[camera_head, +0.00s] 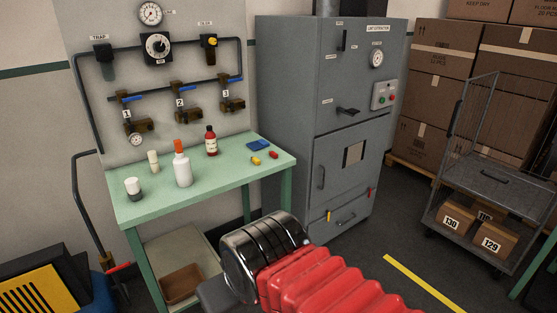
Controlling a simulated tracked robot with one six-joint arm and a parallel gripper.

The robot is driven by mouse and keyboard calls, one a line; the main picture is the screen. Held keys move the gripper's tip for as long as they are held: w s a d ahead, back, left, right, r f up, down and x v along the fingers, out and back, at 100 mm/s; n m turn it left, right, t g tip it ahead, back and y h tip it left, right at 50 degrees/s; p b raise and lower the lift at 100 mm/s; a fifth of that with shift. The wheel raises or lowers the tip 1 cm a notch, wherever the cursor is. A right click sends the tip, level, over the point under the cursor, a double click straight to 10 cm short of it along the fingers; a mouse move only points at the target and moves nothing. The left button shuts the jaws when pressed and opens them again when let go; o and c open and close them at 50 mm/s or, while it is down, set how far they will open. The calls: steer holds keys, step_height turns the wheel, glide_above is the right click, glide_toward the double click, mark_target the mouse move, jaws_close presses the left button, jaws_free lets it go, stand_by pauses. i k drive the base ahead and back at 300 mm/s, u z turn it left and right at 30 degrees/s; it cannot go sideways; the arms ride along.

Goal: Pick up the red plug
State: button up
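A small red block (273,155), which looks like the red plug, lies on the green table (130,213) near its right end. A small yellow piece (255,160) lies just left of it. A flat blue piece (258,145) lies just behind the two. My arm, with red bellows and a shiny dark cylinder, rises from the bottom of the picture in front of the table. It stays apart from the red plug. The fingers of my gripper cannot be made out.
On the table stand a white bottle with an orange top (183,168), a red bottle (211,142) and two small containers. A grey cabinet (285,100) stands right of the table. A wire cart (490,185) with boxes is at the right. Open floor lies between.

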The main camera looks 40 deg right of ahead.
mark_target(273, 154)
steer(key=k, duration=0.4)
steer(key=z, duration=0.2)
steer(key=i, duration=0.3)
steer(key=z, duration=0.65)
steer(key=i, duration=1.15)
steer(key=z, duration=0.15)
